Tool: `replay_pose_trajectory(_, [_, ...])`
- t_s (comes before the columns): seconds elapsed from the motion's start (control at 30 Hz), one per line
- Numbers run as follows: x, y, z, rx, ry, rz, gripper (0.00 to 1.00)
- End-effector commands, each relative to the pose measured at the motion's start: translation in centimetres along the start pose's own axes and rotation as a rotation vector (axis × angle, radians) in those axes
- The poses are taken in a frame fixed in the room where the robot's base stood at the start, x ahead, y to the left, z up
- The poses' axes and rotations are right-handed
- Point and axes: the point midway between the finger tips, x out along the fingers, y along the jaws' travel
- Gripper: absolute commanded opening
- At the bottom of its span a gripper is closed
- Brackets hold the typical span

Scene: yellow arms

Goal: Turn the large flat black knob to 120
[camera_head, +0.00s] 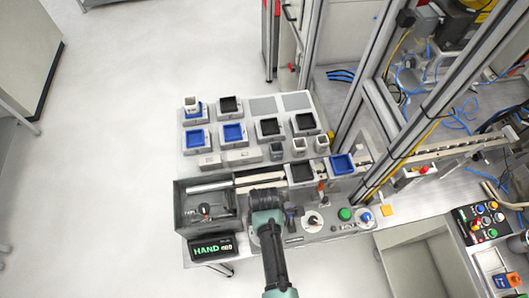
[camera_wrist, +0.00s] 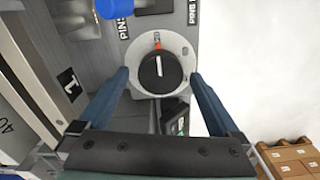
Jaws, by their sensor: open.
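The large flat black knob (camera_wrist: 160,72) sits in the middle of the wrist view, on a round white dial plate. Its short white pointer line points up toward an orange-red mark at the plate's edge. Scale numbers are too small to read. My gripper (camera_wrist: 160,76) is open, with one dark blue finger left and one right of the knob. A gap shows on both sides; the fingers look apart from it.
The HAND display (camera_head: 212,248) is at the left. Trays stand behind; floor is clear in front.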

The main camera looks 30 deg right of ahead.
Motion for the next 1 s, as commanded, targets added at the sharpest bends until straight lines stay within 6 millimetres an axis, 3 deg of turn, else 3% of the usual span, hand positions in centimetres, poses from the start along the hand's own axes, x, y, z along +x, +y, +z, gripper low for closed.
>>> replay_pose_trajectory(0.17, [-1.9,0.0,0.0,0.0,0.0,0.003,0.99])
replay_pose_trajectory(0.7, [-10.9,0.1,-0.1,-0.001,0.001,0.006,0.99])
replay_pose_trajectory(1.0, [-12.7,0.0,0.0,-0.001,0.001,0.002,0.99])
